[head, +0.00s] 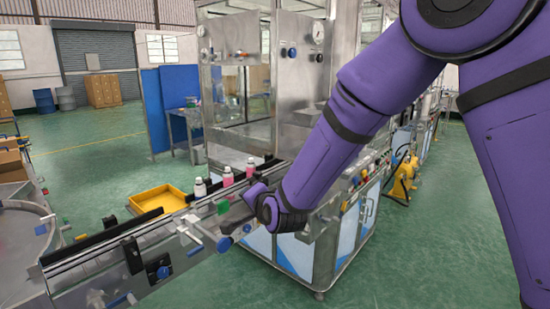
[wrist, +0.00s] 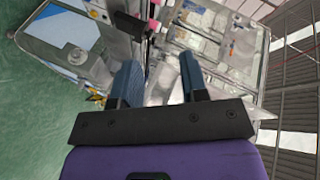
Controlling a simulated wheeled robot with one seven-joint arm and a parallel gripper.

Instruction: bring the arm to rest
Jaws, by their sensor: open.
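My arm is purple with black bands and reaches down from the upper right in the head view. My gripper (head: 236,216) hangs at the front edge of the conveyor (head: 120,240), partly hidden by my wrist. In the wrist view my gripper (wrist: 160,68) shows two blue fingers spread apart with nothing between them.
A steel and glass machine (head: 235,90) rises behind the conveyor. A yellow tray (head: 158,198) lies beyond the belt. A blue partition (head: 157,110) stands at the back left. A cabinet with blue panels (head: 295,255) is below my arm. Green floor is clear at the front right.

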